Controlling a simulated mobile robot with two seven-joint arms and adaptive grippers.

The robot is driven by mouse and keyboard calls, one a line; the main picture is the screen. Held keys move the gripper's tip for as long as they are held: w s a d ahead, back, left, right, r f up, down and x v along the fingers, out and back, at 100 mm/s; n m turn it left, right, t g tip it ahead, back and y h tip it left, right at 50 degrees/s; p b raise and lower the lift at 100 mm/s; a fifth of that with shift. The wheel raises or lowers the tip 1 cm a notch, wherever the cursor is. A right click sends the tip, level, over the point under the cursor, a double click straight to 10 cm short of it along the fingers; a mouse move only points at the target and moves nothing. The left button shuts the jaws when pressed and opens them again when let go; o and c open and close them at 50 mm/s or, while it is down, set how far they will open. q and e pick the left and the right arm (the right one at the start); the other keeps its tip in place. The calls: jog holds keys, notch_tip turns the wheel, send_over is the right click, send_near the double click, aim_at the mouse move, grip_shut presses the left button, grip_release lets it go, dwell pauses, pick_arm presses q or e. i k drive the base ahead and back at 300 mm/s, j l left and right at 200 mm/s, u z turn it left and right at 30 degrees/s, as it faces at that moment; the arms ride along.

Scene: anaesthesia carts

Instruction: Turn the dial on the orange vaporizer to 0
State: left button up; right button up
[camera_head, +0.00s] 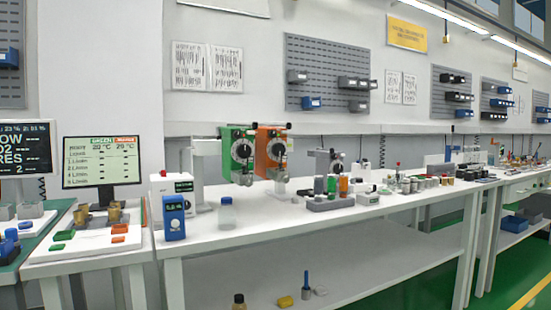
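The dial's numbers and pointer are too small to read. Neither of my grippers shows in the head view.
The white bench (290,219) has some bare top in front of the vaporizers. A blue device (173,217) and a clear bottle (226,212) stand at its left. A rack with coloured bottles (330,203) stands to the right. A monitor (101,162) is at far left.

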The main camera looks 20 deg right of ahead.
aim_at(278, 149)
jog(key=u, duration=0.35)
jog(key=l+u, duration=0.7)
jog(key=k+l+u, duration=0.15)
jog(key=u, duration=0.2)
jog(key=k+l+u, duration=0.15)
jog(key=l, duration=0.2)
jog(key=k+l+u, duration=0.15)
jog(key=l, duration=0.2)
jog(key=k+l+u, duration=0.1)
jog(key=k+l, duration=0.35)
jog(key=l, duration=0.15)
jog(key=k+l+u, duration=0.1)
jog(key=l, duration=0.25)
jog(key=k+l, duration=0.3)
